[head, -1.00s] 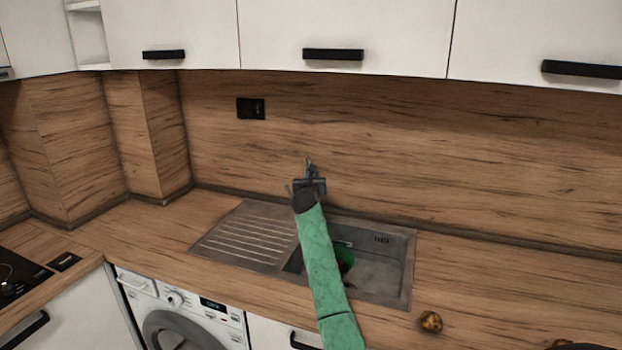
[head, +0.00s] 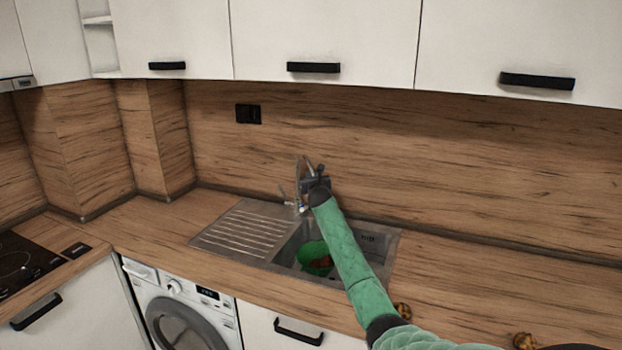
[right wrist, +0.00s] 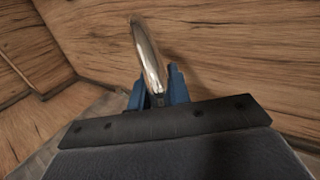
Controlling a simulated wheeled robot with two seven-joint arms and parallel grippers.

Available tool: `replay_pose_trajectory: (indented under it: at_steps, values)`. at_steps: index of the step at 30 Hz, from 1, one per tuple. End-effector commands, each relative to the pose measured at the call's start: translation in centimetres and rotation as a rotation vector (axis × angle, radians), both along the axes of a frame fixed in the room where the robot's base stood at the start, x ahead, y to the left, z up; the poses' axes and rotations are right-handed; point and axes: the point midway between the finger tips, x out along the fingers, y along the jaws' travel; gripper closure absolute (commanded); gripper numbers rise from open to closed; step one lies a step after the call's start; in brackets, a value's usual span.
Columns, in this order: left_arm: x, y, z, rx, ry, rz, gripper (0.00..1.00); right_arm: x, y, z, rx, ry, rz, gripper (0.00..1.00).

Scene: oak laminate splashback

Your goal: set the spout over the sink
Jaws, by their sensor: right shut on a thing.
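The tap's grey metal spout (head: 298,170) rises at the back edge of the sink (head: 393,262), where the drainboard meets the basin. My right gripper (head: 312,172) is at the spout's upper part, reaching over the basin. In the right wrist view the shiny spout (right wrist: 148,50) stands between the blue fingers (right wrist: 158,92), which are shut on it. The gripper and forearm partly hide the tap, so I cannot tell exactly where the spout's outlet points. My left gripper is out of view.
A green bowl (head: 311,250) with brownish contents sits in the basin. The ribbed drainboard (head: 238,232) is bare. Brown round items lie on the counter at the front (head: 402,310) and right (head: 525,341). The splashback (head: 430,160) stands close behind the tap; cabinets hang above.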

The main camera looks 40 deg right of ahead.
Motion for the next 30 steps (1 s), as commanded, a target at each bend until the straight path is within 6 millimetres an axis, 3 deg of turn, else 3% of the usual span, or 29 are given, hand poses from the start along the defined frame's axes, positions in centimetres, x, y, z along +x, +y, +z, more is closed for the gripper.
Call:
replay_pose_trajectory:
  at_steps: [10,11,14,24,30]
  values:
    - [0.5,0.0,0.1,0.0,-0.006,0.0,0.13,0.0,-0.1,0.1,0.0,-0.001,0.001,1.0]
    - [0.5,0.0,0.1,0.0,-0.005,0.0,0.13,0.0,0.0,0.1,0.0,-0.001,0.001,0.79]
    - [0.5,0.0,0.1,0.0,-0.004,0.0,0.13,0.0,0.0,0.1,-0.001,0.0,0.001,0.59]
    - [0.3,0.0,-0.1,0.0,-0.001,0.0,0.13,-0.1,0.0,-0.1,-0.001,0.0,0.0,0.59]
    - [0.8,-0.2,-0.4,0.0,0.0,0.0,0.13,-1.6,0.9,-0.3,-0.003,0.001,0.0,0.59]
